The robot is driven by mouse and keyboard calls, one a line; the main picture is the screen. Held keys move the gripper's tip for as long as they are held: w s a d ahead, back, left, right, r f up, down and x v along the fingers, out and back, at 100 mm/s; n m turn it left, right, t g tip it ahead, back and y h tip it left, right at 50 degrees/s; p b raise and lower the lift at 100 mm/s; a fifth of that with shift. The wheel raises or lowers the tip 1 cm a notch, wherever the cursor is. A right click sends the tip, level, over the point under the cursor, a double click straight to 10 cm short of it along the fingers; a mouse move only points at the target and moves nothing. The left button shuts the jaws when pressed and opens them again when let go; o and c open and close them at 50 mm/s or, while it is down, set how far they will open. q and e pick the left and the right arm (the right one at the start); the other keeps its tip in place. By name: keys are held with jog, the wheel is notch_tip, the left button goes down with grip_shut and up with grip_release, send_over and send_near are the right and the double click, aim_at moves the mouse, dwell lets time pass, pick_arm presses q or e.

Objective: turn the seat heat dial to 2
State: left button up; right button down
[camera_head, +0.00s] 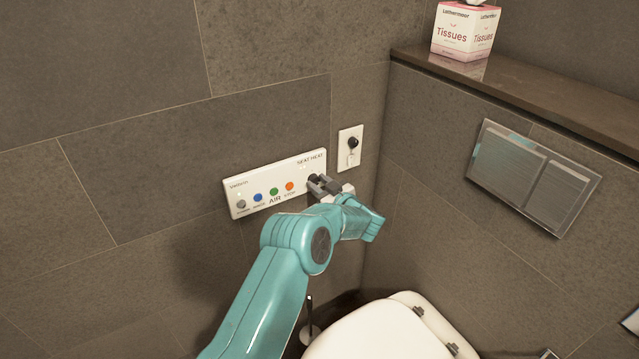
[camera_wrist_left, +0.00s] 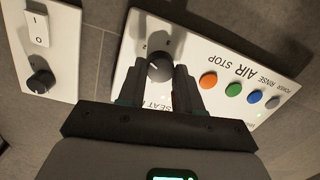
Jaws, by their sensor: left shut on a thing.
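The white control panel (camera_head: 258,196) is on the tiled wall, with "SEAT HEAT" printed at its right end. In the left wrist view the black seat heat dial (camera_wrist_left: 159,66) shows between the fingers, with small marks around it, one of which looks like a 2. My left gripper (camera_head: 318,183) is shut on the dial; the same gripper in the left wrist view (camera_wrist_left: 160,80) has a finger on each side of it. The gripper mostly hides the dial in the head view. The dial's exact setting is too small to tell. My right gripper is not in view.
A second plate (camera_head: 350,147) with a black knob and a switch is just right of the panel. Several coloured buttons sit left of the dial. A white toilet seat (camera_head: 380,335) is below, a flush plate (camera_head: 533,178) and a shelf with a tissue box (camera_head: 464,30) at right.

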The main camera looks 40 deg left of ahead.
pick_arm(q)
jog(key=shift+d+f+m, duration=0.1)
jog(key=shift+f+m, duration=0.1)
jog(key=shift+m, duration=0.3)
jog(key=o, duration=1)
jog(key=shift+r, duration=0.1)
jog(key=shift+o, duration=0.2)
jog(key=v, duration=1.6)
jog(key=shift+d+b, duration=0.2)
jog(key=shift+b, duration=0.1)
jog(key=shift+w, duration=0.15)
